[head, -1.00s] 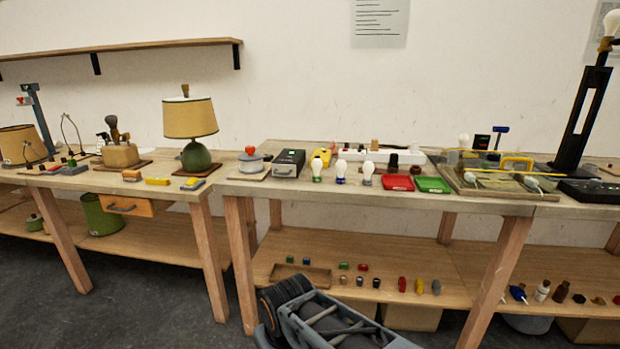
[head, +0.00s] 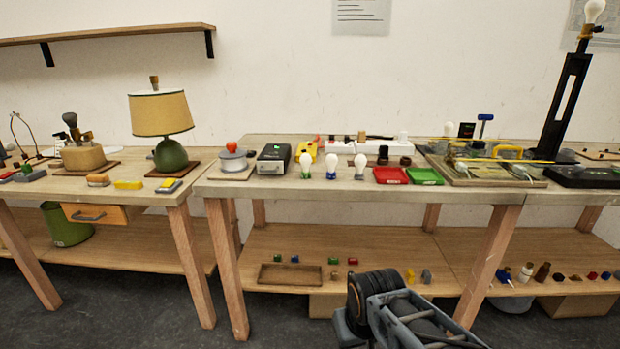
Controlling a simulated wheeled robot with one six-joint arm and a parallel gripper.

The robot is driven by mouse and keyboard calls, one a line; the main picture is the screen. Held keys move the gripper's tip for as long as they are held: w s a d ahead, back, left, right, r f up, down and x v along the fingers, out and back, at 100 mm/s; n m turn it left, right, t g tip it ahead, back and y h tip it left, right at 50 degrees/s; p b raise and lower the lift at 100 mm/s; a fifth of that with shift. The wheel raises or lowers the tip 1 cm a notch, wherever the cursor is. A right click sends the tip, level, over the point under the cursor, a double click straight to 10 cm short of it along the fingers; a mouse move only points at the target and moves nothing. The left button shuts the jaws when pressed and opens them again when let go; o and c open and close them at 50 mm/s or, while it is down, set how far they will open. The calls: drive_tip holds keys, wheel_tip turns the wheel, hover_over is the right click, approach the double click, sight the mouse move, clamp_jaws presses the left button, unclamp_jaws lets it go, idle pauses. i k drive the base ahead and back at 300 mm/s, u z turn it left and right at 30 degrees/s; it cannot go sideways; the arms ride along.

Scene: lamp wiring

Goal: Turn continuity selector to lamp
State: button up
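I cannot make out a labelled continuity selector. A dark box (head: 273,159) with a small lit green display and a front handle or knob stands on the middle bench; it may be the tester. The lamp with a tan shade and green round base (head: 170,155) stands on the left bench. A tall black lamp stand (head: 562,108) with a bare bulb is at the right. Part of my arm shows at the bottom edge, in front of the middle bench and apart from the bench-top things. My gripper's fingers are not visible.
White bulbs (head: 331,166), a red tray (head: 390,175) and a green tray (head: 425,176) line the front of the middle bench (head: 290,188). A grey pot with a red knob (head: 232,160) is left of the dark box. Small parts lie on the lower shelf. Floor is clear at front left.

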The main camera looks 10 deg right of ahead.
sight(579, 169)
drive_tip(key=z, duration=2.05)
